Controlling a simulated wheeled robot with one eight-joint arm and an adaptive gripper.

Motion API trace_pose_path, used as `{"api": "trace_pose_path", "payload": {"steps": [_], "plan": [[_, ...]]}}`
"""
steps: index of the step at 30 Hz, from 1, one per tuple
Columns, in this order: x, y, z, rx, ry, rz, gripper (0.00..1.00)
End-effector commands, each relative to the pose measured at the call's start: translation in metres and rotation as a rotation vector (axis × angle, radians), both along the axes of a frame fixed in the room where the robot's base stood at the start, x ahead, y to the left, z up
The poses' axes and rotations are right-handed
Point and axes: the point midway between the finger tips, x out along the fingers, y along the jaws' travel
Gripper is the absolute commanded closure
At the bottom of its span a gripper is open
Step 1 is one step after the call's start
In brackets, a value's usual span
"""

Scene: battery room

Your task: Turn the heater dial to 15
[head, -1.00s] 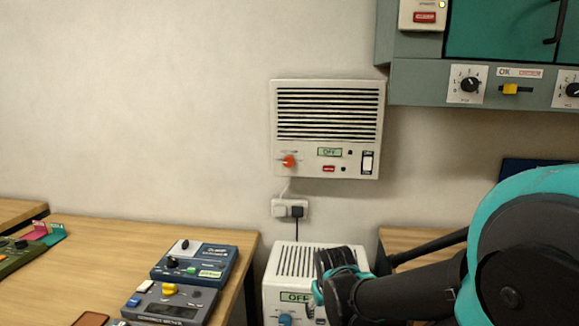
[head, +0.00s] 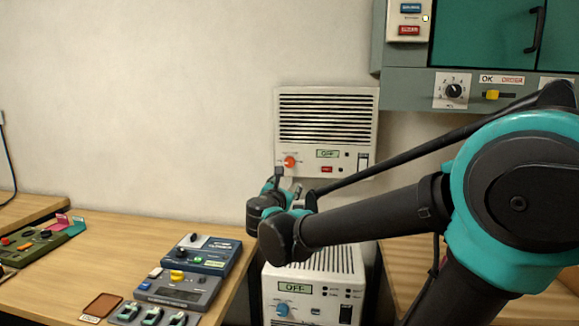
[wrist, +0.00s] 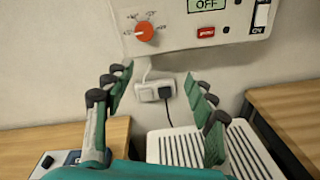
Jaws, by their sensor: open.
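The wall heater (head: 326,103) is a white box with a dark grille, an orange dial (head: 289,161), a display reading OFF (head: 327,154), a small red button and a rocker switch. In the wrist view the orange dial (wrist: 145,31) is at the top, left of the display (wrist: 206,4). The number marks around it are too small to read. My gripper (wrist: 158,80) is open and empty, its fingers spread below the dial and apart from it. In the head view my gripper (head: 280,182) is just below the dial, partly hidden by my wrist.
A second white unit (head: 318,262) with a blue dial (head: 282,309) and an OFF display stands below. A socket with plugs (wrist: 155,92) is on the wall under the heater. Desks with control boxes (head: 200,254) are at left; a grey cabinet (head: 480,88) hangs at upper right.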

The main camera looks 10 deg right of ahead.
Motion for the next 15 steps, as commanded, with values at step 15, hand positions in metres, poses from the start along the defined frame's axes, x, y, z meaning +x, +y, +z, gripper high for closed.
{"api": "trace_pose_path", "payload": {"steps": [15], "plan": [[0.055, 0.005, 0.022, -0.144, -0.018, 0.044, 0.44]]}}
